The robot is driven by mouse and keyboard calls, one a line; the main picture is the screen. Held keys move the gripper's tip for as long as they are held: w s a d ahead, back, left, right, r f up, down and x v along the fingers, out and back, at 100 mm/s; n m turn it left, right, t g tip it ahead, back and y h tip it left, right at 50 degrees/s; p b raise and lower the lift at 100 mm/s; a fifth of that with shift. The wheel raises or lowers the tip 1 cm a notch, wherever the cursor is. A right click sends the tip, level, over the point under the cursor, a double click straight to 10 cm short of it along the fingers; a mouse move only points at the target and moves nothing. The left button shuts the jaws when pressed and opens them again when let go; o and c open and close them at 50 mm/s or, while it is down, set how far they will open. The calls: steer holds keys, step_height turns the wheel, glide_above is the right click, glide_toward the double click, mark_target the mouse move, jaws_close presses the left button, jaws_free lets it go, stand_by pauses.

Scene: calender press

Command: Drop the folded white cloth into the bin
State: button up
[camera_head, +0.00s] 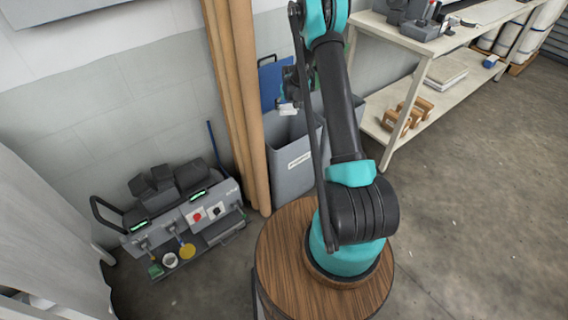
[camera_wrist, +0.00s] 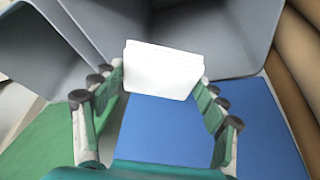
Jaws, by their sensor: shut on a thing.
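The folded white cloth (camera_wrist: 162,72) is a small white block pinched between the two fingertips of my gripper (camera_wrist: 162,82) in the wrist view. In the head view my gripper (camera_head: 290,92) is at the top of the grey bins, and the cloth (camera_head: 287,109) is a small pale patch below it. A grey bin (camera_head: 293,172) with a white label stands by the wall, partly hidden by my arm. Open grey bins (camera_wrist: 225,40) lie beyond the cloth in the wrist view. The cloth's height above the rim is unclear.
Blue (camera_wrist: 190,135) and green (camera_wrist: 45,145) panels border the bins. Tall brown rolls (camera_head: 240,110) stand left of the bin. A shelf bench (camera_head: 440,45) is at right, and a grey cart (camera_head: 180,215) at left. Floor at right is clear.

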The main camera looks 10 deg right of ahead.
steer(key=shift+f, duration=1.7)
steer(key=o, duration=1.2)
steer(key=v, duration=1.2)
steer(key=shift+s, duration=0.1)
